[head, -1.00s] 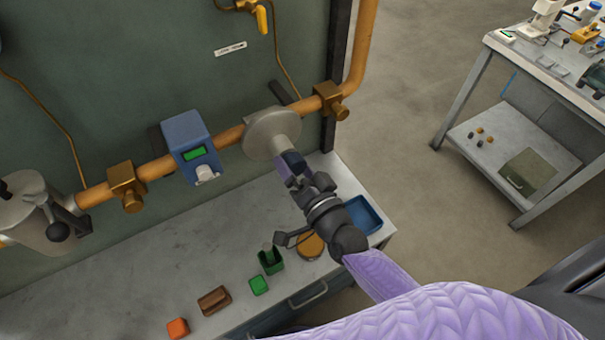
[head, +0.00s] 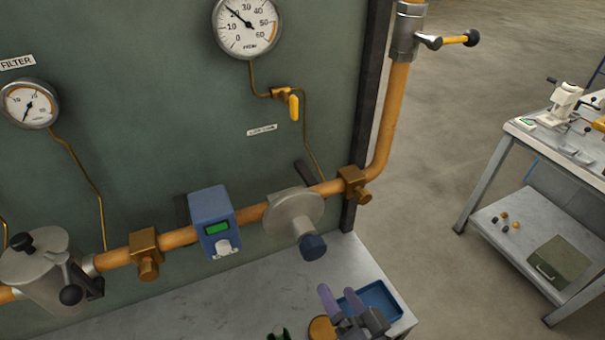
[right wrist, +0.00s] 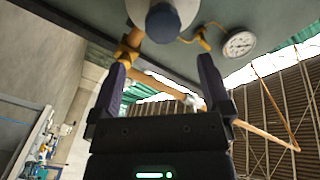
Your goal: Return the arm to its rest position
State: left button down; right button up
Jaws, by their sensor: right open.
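My right gripper (head: 351,308) is at the bottom of the head view, low over the right end of the grey bench. Its two purple fingers are apart with nothing between them. It also shows in the right wrist view (right wrist: 160,82), fingers open and pointing up at the pipework. The round metal regulator (head: 294,212) with its dark blue knob (head: 313,247) is on the orange pipe above the gripper, apart from it. The knob also shows in the right wrist view (right wrist: 163,22). My left gripper is not in view.
A blue tray (head: 380,302) lies on the bench (head: 210,305) close beside the gripper. The blue meter (head: 211,216) and the filter housing (head: 45,272) sit along the pipe (head: 180,239). A side table (head: 495,160) stands at the right, with open floor between.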

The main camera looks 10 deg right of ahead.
jog(key=s+d+f+n+g+b, duration=0.1)
jog(key=s+f+n+g+b, duration=0.15)
jog(key=f, duration=0.85)
jog(key=s+d+f+n+g+h+b, duration=0.1)
jog(key=s+f+g+b, duration=0.25)
jog(key=f, duration=0.65)
jog(key=s+d+f+n+g+b, duration=0.15)
jog(key=f+b, duration=0.25)
jog(key=f, duration=0.7)
jog(key=s+d+f+n+g+h+b, duration=0.1)
jog(key=s+f+n+g+b, duration=0.3)
jog(key=s+f, duration=1.3)
jog(key=s+g+h+b, duration=0.1)
jog(key=g+b, duration=0.3)
jog(key=g, duration=0.1)
jog(key=shift+s+d+f+n+h, duration=0.3)
jog(key=shift+s+f+n, duration=0.05)
jog(key=shift+n, duration=0.05)
jog(key=shift+g, duration=0.25)
jog(key=shift+s, duration=0.1)
